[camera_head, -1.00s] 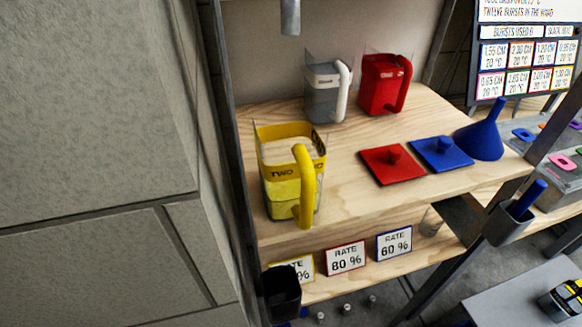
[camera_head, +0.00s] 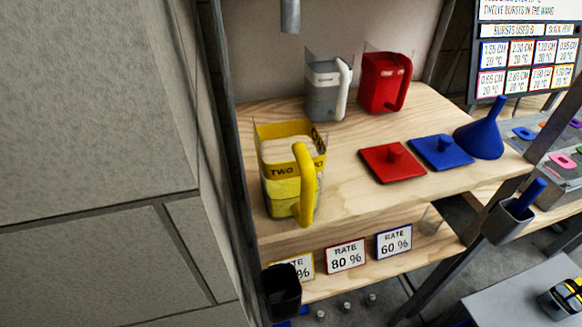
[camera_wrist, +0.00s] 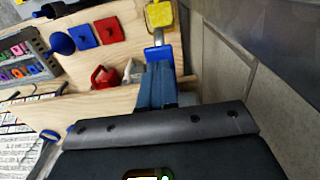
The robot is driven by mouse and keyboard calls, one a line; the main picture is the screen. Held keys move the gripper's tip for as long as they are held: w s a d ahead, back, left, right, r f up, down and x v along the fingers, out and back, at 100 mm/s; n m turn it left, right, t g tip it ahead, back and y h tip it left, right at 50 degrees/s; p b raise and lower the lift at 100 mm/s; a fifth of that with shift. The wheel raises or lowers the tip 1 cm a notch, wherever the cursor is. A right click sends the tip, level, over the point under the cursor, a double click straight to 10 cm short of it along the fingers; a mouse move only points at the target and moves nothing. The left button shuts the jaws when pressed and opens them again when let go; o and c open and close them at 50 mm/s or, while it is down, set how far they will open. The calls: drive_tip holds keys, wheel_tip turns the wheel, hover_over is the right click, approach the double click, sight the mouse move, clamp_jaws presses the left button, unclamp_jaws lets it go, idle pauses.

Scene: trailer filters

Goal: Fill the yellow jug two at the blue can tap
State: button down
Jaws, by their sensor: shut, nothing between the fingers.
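The yellow jug two (camera_head: 281,185) stands upright on the upper wooden shelf near its left end, with its yellow handle toward the camera. Its clear lower part looks yellow; I cannot tell a liquid level. A grey metal spout (camera_head: 290,15) hangs above and behind it. The jug's yellow top also shows in the wrist view (camera_wrist: 160,14), beyond my gripper (camera_wrist: 158,68). My gripper is shut and empty, with fingers together above the shelf. A small metal and blue part (camera_wrist: 157,53) shows at the fingertips; I cannot tell whether they touch it. The blue can is not clearly identifiable.
A grey jug (camera_head: 325,95) and a red jug (camera_head: 383,84) stand at the back. A red lid (camera_head: 378,168), a blue lid (camera_head: 441,155) and a blue funnel (camera_head: 481,137) lie to the right.

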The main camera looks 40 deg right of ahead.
drive_tip(key=shift+f, duration=0.2)
drive_tip(key=shift+f+b, duration=1)
drive_tip(key=shift+f, duration=0.35)
drive_tip(key=shift+r, duration=0.2)
idle(4.8)
wheel_tip(320, 180, up, 6)
drive_tip(key=p, duration=0.5)
drive_tip(key=shift+r+p, duration=0.7)
drive_tip(key=shift+r, duration=0.5)
